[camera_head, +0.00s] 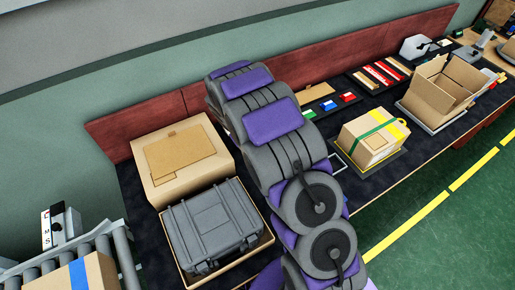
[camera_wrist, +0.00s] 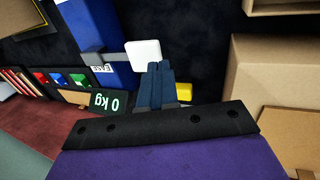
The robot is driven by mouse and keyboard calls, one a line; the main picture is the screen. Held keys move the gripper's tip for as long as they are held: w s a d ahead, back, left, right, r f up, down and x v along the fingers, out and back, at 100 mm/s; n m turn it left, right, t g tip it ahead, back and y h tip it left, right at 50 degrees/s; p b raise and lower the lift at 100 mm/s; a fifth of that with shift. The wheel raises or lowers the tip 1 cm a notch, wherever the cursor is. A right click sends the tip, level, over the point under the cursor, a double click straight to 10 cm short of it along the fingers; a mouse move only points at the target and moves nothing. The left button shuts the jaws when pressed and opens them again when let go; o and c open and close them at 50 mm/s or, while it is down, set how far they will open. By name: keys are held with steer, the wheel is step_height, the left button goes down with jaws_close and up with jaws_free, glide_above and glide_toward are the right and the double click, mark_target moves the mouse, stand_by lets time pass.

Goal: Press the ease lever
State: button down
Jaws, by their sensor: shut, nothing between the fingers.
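In the wrist view, a white rounded pad (camera_wrist: 144,53) sits at the end of a grey bar beside a blue box-like body (camera_wrist: 107,25). A small label (camera_wrist: 102,69) that seems to read EASE is by this bar, so the pad looks like the ease lever. My gripper (camera_wrist: 160,68) is shut and empty. Its fingertips appear close below and right of the pad in the picture; I cannot tell if they touch. In the head view my arm hides the gripper, and I cannot make out the lever.
A 0 kg display (camera_wrist: 112,103) and a yellow piece (camera_wrist: 184,91) lie near the fingers. In the head view, a grey case (camera_head: 212,228) and a carton (camera_head: 180,160) stand left of my arm. A strapped box (camera_head: 372,138) stands right.

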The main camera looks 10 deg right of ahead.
steer(key=p+v, duration=0.1)
steer(key=v, duration=0.5)
steer(key=shift+d+r, duration=0.15)
steer(key=shift+d, duration=0.1)
steer(key=shift+a, duration=0.1)
steer(key=shift+a, duration=0.25)
steer(key=shift+d, duration=0.3)
